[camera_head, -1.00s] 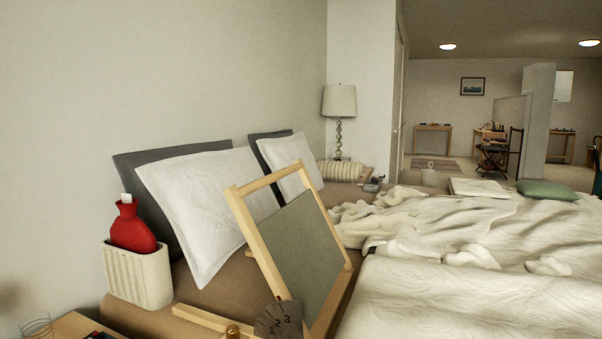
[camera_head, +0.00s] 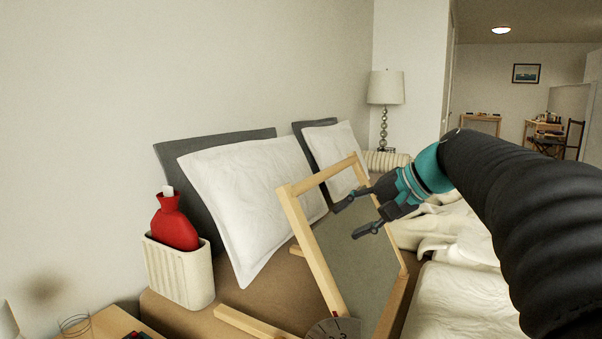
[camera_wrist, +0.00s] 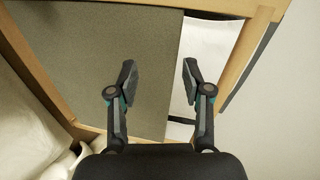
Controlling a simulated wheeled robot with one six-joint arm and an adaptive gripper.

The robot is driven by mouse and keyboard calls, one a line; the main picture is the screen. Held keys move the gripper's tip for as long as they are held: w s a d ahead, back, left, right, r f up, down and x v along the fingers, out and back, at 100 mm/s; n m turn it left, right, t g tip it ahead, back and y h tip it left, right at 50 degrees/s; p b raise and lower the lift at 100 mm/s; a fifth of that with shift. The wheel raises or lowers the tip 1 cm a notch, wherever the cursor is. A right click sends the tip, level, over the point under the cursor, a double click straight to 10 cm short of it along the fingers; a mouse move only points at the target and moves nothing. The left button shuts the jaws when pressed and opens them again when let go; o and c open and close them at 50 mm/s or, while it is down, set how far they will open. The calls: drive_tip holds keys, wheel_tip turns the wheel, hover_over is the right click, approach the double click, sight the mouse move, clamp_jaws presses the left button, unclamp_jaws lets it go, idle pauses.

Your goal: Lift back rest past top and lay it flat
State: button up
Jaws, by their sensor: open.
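The back rest is a wooden frame (camera_head: 313,250) with a grey-green panel (camera_head: 360,245), standing tilted on the bed. Its top bar (camera_head: 325,172) is at the upper end, with an open gap between bar and panel. My gripper (camera_head: 352,220) is open and empty, in front of the panel's upper part in the head view. In the wrist view my gripper (camera_wrist: 158,75) has its fingers apart, one over the panel (camera_wrist: 110,60) and one over the gap. I cannot tell whether they touch it. A dark numbered dial (camera_head: 335,330) is at the frame's lower end.
White pillows (camera_head: 250,190) lean behind the back rest. A red hot-water bottle (camera_head: 173,222) stands in a cream ribbed holder (camera_head: 180,275) at left. White bedding (camera_head: 460,300) lies right. A glass (camera_head: 75,325) stands on the side table at lower left.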

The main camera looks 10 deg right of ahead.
sight(333, 172)
drive_tip(key=w+d+r+t+y, duration=0.2)
drive_tip(key=w+d+r+y, duration=0.2)
drive_tip(key=w+d+r, duration=0.45)
drive_tip(key=shift+m, duration=0.4)
drive_tip(key=x, duration=1.3)
drive_tip(key=shift+w+f, duration=0.15)
drive_tip(key=shift+w, duration=0.25)
clamp_jaws()
